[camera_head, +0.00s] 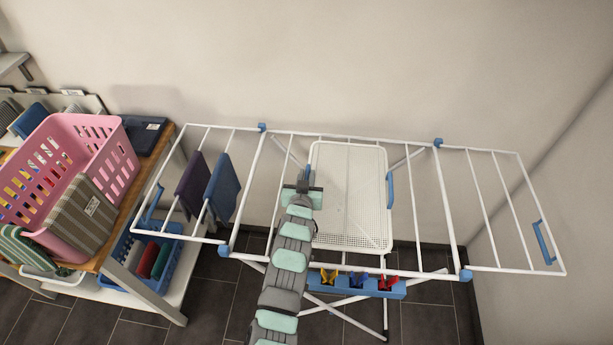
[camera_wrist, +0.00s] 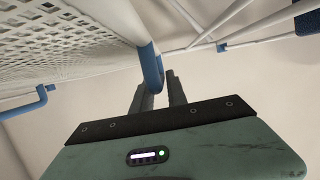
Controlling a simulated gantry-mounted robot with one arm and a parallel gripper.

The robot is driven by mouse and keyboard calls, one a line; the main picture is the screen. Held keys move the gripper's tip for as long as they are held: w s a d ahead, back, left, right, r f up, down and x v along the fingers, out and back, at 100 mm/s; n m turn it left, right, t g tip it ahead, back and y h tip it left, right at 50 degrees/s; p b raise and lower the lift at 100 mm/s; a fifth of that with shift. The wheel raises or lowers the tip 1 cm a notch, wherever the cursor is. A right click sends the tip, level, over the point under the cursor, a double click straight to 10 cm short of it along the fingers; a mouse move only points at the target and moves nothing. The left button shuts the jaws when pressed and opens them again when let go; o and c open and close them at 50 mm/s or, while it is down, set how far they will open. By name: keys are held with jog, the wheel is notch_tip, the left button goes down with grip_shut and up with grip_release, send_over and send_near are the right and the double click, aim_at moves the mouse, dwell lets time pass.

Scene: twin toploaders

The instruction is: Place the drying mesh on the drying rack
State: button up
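The drying mesh (camera_head: 352,205) is a white perforated panel with a white rim and a blue handle on each side. In the head view it lies over the middle section of the white drying rack (camera_head: 450,210); whether it rests on the bars or is held just above them I cannot tell. My gripper (camera_head: 303,188) is at its left handle. In the wrist view my gripper (camera_wrist: 160,90) has its two fingers close on either side of the blue handle (camera_wrist: 152,68), apparently shut on it. The mesh's underside (camera_wrist: 65,40) shows at upper left.
Two dark cloths (camera_head: 223,188) hang on the rack's left wing; the right wing is empty. A blue peg holder (camera_head: 357,287) with coloured clips hangs at the front. A pink basket (camera_head: 110,140) and a blue crate (camera_head: 180,255) stand at left. A wall is behind the rack.

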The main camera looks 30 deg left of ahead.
jog(key=shift+o, duration=1.4)
jog(key=shift+r, duration=0.1)
jog(key=shift+s+d+r, duration=0.1)
jog(key=shift+s, duration=0.15)
jog(key=v, duration=1.1)
jog(key=shift+s, duration=0.25)
